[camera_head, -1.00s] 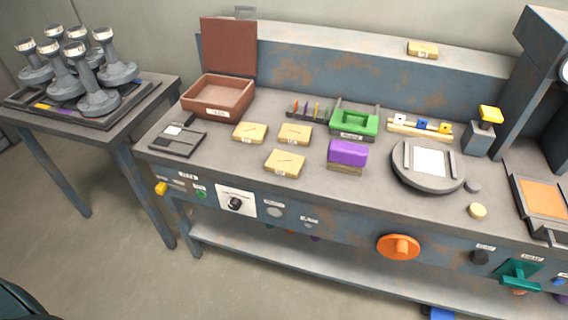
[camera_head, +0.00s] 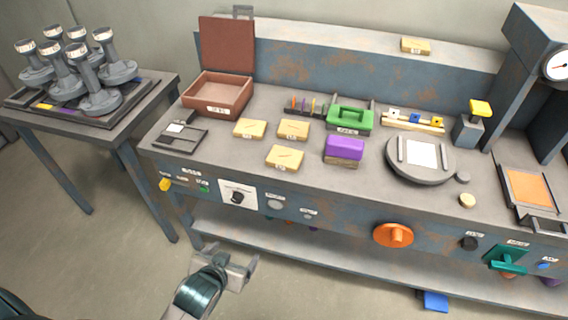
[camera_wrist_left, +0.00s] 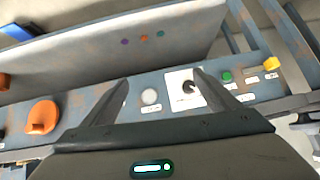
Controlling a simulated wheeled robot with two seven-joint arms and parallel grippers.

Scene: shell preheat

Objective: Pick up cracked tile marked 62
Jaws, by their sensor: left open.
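Three pale yellow tiles with dark crack lines lie flat on the bench top: a left one (camera_head: 250,128), a middle one (camera_head: 293,129) and a front one (camera_head: 285,157). A fourth yellow tile (camera_head: 416,46) sits on the raised back ledge. Their labels are too small to read, so I cannot tell which is 62. My left gripper (camera_head: 236,260) is open and empty, low in front of the bench and apart from all tiles. In the left wrist view its two spread fingers (camera_wrist_left: 160,84) face the bench's front panel; no tile shows there. My right gripper is not in view.
An open brown box (camera_head: 217,108), a green holder (camera_head: 350,119), a purple-topped block (camera_head: 345,149) and a round grey plate (camera_head: 399,172) stand around the tiles. The front panel carries a black knob (camera_head: 237,196) and an orange wheel (camera_head: 393,236).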

